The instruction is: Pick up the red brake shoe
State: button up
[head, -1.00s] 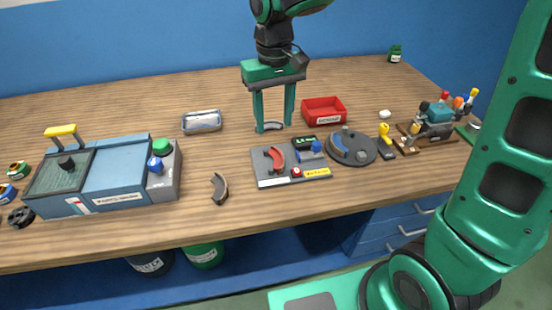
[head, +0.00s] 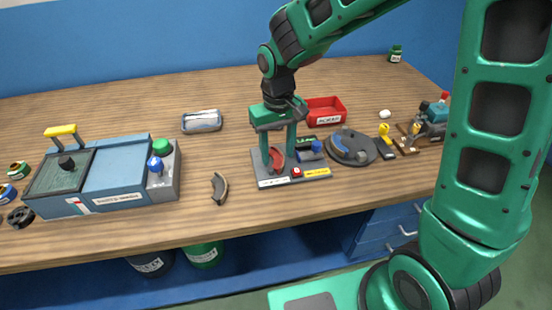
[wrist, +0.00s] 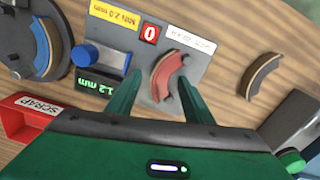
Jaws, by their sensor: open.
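The red brake shoe (head: 276,158) is a curved piece on a grey gauge plate (head: 312,173) with a blue knob and a small display. In the wrist view the red brake shoe (wrist: 166,75) lies between the two green fingers, nearer the fingertips. My gripper (head: 278,164) is open above the plate, its fingers on either side of the shoe. In the wrist view my gripper (wrist: 157,85) shows both fingertips apart, with nothing clasped. I cannot tell how far the fingertips are above the plate.
A dark brake shoe (head: 219,188) lies on bare wood left of the plate. A round grey turntable (head: 352,148) holding a blue-backed shoe stands right. A red scrap bin (head: 326,112) is behind. A blue parts washer (head: 110,172) stands left. A metal tray (head: 201,121) lies at the back.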

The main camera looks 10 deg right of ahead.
aim_at(275, 157)
grip_shut()
dwell(0.3)
jog(key=shift+r, duration=0.4)
jog(key=r, duration=0.2)
jog(key=a+r, duration=0.1)
jog(key=r, duration=0.1)
jog(key=shift+s, duration=0.35)
jog(key=s+a+r, duration=0.6)
jog(key=a, duration=0.2)
jog(key=shift+s, duration=0.4)
